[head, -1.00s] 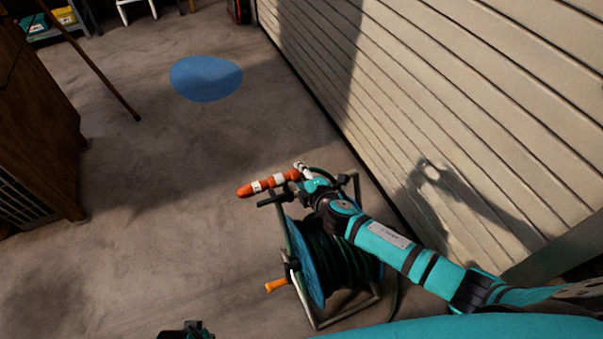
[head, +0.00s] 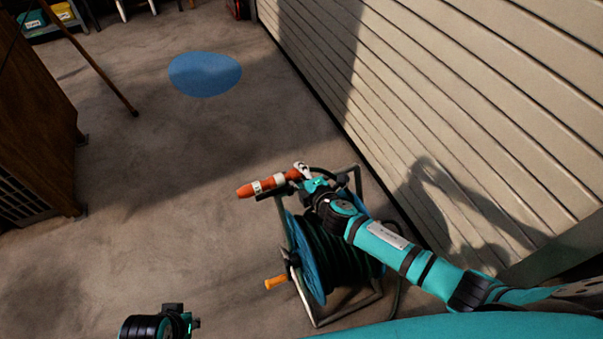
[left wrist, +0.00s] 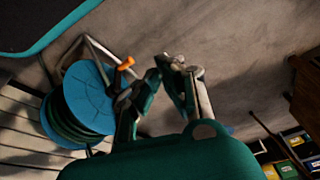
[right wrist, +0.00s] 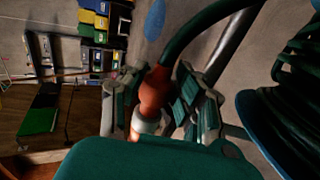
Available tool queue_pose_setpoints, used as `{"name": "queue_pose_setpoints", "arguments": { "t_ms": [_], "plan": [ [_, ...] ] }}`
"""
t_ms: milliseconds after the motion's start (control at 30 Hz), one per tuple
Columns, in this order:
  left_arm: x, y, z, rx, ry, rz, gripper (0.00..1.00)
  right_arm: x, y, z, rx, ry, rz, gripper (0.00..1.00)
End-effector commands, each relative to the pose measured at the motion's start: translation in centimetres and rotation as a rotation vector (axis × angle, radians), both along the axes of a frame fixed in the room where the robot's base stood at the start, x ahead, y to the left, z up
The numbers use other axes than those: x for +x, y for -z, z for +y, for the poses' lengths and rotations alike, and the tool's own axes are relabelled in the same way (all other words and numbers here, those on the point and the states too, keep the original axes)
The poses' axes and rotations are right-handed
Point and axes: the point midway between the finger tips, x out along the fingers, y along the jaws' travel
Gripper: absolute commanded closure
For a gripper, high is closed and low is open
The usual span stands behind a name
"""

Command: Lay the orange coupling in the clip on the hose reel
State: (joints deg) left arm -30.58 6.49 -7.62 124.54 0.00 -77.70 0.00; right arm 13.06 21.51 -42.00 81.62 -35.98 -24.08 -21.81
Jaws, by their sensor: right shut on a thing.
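The orange coupling (head: 250,188), with a pale band, lies nearly level in the head view and points left. My right gripper (head: 301,177) is shut on it above the top of the hose reel (head: 310,262). In the right wrist view, the coupling (right wrist: 155,92) sits between both fingers, with dark green hose beyond it. I cannot make out the clip, nor whether the coupling touches the reel frame. My left gripper (left wrist: 165,70) appears empty, away from the reel; its fingertips look close together, and I cannot tell if they meet. The reel's blue disc (left wrist: 85,100) shows there too.
The reel's orange crank (head: 276,282) sticks out to the left. A slatted wall (head: 460,110) runs close along the right. A wooden cabinet (head: 35,130) and a leaning stick (head: 95,65) stand left. The floor between, with a flat blue patch (head: 205,74), is clear.

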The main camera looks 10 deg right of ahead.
Motion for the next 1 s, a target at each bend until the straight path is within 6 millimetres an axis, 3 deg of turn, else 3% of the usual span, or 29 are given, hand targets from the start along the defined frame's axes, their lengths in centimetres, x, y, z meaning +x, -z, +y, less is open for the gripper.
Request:
{"name": "queue_pose_setpoints", "arguments": {
  "t_ms": [500, 1000],
  "plan": [
    [-0.8, -4.6, 0.2, 0.0, -0.004, -0.025, 1.0, 0.0, 1.6, 0.1, 0.001, -0.001, -0.001, 1.0],
    [-1.1, -5.6, 0.3, -0.001, -0.004, -0.028, 1.0, 0.0, 1.8, 0.1, 0.001, -0.001, -0.001, 1.0]
  ]
}}
